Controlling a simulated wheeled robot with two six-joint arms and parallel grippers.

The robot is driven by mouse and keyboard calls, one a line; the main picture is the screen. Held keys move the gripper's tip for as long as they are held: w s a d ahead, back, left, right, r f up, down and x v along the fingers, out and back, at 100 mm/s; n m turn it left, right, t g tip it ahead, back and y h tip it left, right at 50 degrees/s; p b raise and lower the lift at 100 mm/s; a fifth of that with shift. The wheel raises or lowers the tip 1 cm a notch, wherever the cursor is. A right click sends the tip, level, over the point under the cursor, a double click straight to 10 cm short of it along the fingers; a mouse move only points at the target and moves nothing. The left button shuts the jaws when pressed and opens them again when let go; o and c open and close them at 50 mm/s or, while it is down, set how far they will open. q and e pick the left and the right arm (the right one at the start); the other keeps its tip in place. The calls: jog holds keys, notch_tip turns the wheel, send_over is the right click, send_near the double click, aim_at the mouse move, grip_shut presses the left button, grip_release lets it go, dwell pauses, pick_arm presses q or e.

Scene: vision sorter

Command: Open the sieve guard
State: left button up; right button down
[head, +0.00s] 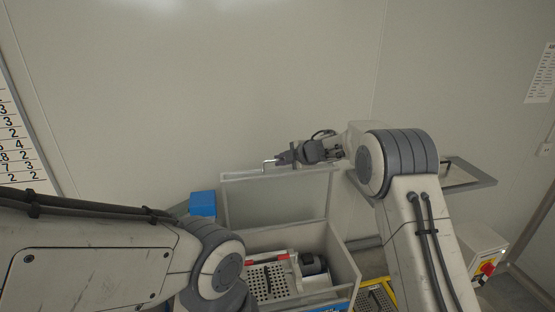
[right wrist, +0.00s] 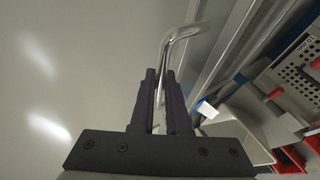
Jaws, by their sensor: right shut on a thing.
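The sieve guard (head: 280,195) is a pale framed panel, standing raised at the back of a grey box in the head view. A bent metal handle (head: 266,163) is at its top edge. My right gripper (head: 284,158) is at the handle, above the guard. In the right wrist view, the fingers (right wrist: 166,84) are shut on the bright metal handle (right wrist: 182,35), whose bent end shows beyond the fingertips. My left arm crosses the lower left of the head view; its gripper is out of view.
The open grey box (head: 345,272) holds a perforated sieve plate (head: 267,282), a red bar (head: 266,260) and a dark motor-like part (head: 312,264). A blue block (head: 203,204) is at left. Plain wall lies behind.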

jog(key=shift+w+d, duration=0.2)
jog(key=c, duration=0.9)
grip_release()
jog(key=shift+a, duration=0.1)
jog(key=shift+s, duration=0.1)
jog(key=b+v, duration=0.4)
jog(key=v, duration=0.6)
jog(key=shift+s+r, duration=0.1)
jog(key=shift+s, duration=0.05)
